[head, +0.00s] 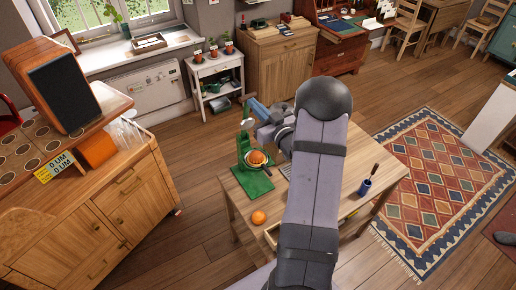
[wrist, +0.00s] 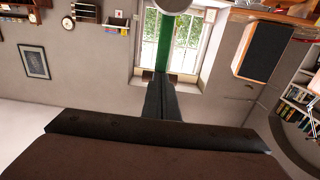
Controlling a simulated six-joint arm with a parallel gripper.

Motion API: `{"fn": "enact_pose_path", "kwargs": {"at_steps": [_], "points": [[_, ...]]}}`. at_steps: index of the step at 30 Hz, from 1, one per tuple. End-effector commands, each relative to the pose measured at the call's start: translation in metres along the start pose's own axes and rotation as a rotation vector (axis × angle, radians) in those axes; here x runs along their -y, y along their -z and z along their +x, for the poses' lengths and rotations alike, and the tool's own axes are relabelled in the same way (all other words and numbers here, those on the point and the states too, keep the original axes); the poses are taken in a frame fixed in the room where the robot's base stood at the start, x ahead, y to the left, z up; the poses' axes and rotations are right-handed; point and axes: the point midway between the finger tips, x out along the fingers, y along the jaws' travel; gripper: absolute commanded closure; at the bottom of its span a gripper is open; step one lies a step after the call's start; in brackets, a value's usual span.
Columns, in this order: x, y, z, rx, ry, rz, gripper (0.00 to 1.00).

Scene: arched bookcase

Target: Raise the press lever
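The green press (head: 252,178) stands on the wooden table, with its base near the table's left corner. An orange fruit (head: 257,157) sits in it. A green upright part with a pale top (head: 246,124), perhaps the lever, rises above the fruit. My gripper (head: 251,112) is beside and above this upper part. In the wrist view, my gripper's dark fingers (wrist: 161,82) are close together and look shut. A green bar (wrist: 168,42) runs upward in the picture from their tips. I cannot tell whether they touch it. A white round part (wrist: 178,4) shows at the top edge.
A loose orange (head: 259,217) lies near the table's front left. A blue cup with a tool in it (head: 365,187) stands at the table's right. The wooden cabinet (head: 120,215) with the speaker (head: 63,92) is at the left. Open floor lies between cabinet and table.

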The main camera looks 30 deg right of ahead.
Motion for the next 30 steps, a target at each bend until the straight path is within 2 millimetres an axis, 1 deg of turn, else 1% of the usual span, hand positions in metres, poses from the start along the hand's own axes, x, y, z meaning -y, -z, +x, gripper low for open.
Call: {"fn": "enact_pose_path", "kwargs": {"at_steps": [4, 18, 30], "points": [[0.000, 0.003, 0.006, -0.001, 0.001, 0.000, 1.00], [0.000, 0.003, 0.009, -0.002, 0.001, 0.000, 1.00], [0.000, 0.010, 0.029, -0.008, 0.002, -0.002, 1.00]]}}
